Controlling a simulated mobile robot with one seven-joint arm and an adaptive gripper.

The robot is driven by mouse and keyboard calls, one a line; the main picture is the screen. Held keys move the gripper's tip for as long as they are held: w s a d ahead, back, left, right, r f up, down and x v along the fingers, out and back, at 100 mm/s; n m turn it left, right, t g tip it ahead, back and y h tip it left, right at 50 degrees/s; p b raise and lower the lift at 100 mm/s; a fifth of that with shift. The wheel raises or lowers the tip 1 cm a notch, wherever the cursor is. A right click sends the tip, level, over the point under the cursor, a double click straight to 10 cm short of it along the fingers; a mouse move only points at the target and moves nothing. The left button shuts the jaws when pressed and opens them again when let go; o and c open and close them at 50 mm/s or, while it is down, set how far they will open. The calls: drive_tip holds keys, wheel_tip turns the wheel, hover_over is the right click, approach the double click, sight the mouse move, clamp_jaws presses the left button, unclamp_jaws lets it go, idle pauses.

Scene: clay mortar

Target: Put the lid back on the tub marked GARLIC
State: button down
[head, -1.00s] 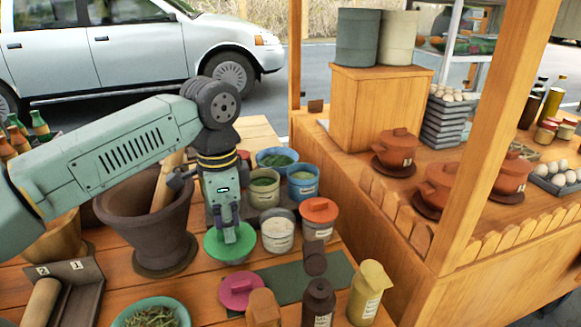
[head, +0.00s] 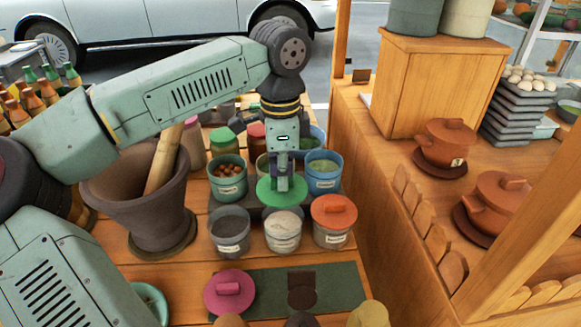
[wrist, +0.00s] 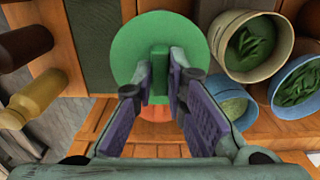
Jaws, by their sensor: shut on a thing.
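My gripper (head: 283,184) is shut on the upright handle of a round green lid (head: 281,195). The lid is held level above the cluster of tubs, partly in front of a cream tub (head: 262,168). In the wrist view, the fingers (wrist: 160,75) pinch the handle of the green lid (wrist: 128,45). Nearby are a green tub with brown round pieces (head: 228,182), a grey tub (head: 230,238), a white tub (head: 283,238), a blue tub (head: 323,182) and a tub with an orange lid (head: 334,211). The labels are too small to read, so I cannot tell which is GARLIC.
A mortar (head: 135,205) with a pestle (head: 163,160) stands left of the tubs. A pink lid (head: 229,293) and a dark lid (head: 302,290) lie on or by a dark green mat (head: 340,287) in front. A wooden counter with clay pots (head: 445,150) is at the right.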

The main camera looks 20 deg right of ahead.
sight(282, 194)
drive_tip(key=shift+f+b, duration=1.4)
drive_tip(key=shift+f, duration=1.2)
drive_tip(key=shift+f+b, duration=0.6)
drive_tip(key=shift+b, duration=0.05)
drive_tip(key=shift+b, duration=0.55)
drive_tip(key=shift+f+b, duration=0.2)
drive_tip(key=shift+b, duration=0.45)
idle(0.5)
drive_tip(key=c, duration=1.5)
unclamp_jaws()
drive_tip(key=shift+c, duration=0.2)
drive_tip(key=shift+o, duration=0.4)
drive_tip(key=o, duration=0.4)
